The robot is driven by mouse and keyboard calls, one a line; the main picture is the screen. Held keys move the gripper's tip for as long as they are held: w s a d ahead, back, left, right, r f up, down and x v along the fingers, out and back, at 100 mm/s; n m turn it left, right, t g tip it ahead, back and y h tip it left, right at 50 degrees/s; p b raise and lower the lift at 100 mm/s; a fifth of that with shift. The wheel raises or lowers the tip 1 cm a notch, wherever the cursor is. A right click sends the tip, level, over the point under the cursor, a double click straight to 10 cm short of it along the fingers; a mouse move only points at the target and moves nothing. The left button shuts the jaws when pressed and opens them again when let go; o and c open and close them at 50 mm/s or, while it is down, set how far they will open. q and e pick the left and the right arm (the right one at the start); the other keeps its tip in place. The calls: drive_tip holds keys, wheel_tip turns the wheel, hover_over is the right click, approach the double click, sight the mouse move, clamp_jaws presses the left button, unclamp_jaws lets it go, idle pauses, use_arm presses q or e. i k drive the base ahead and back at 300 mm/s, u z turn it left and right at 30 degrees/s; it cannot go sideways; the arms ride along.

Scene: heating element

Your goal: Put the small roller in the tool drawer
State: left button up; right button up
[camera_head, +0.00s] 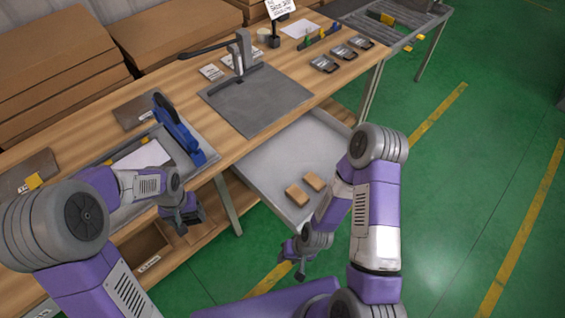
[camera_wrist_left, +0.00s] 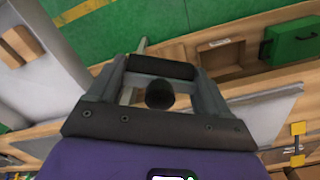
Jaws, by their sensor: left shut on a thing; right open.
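My left gripper (camera_head: 186,222) is shut on the small roller, in front of the workbench edge and left of the open drawer. In the left wrist view, the roller's dark round end (camera_wrist_left: 160,94) and a dark bar (camera_wrist_left: 160,67) show between the fingers (camera_wrist_left: 155,85). In the head view the roller cannot be made out clearly. A grey drawer (camera_head: 262,170), which looks like the tool drawer, is pulled out under the bench. My right gripper (camera_head: 293,268) is open and empty, in front of the drawer's near corner.
Two brown blocks (camera_head: 297,195) lie in the drawer near its front. A blue tool (camera_head: 178,130) stands by a grey tray (camera_head: 207,143) on the bench. Much of the drawer floor is clear.

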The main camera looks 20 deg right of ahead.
sight(288, 174)
drive_tip(key=z, duration=3.2)
drive_tip(key=k, duration=1.65)
drive_tip(key=u, duration=1)
drive_tip(key=i, duration=1.65)
drive_tip(key=u, duration=0.05)
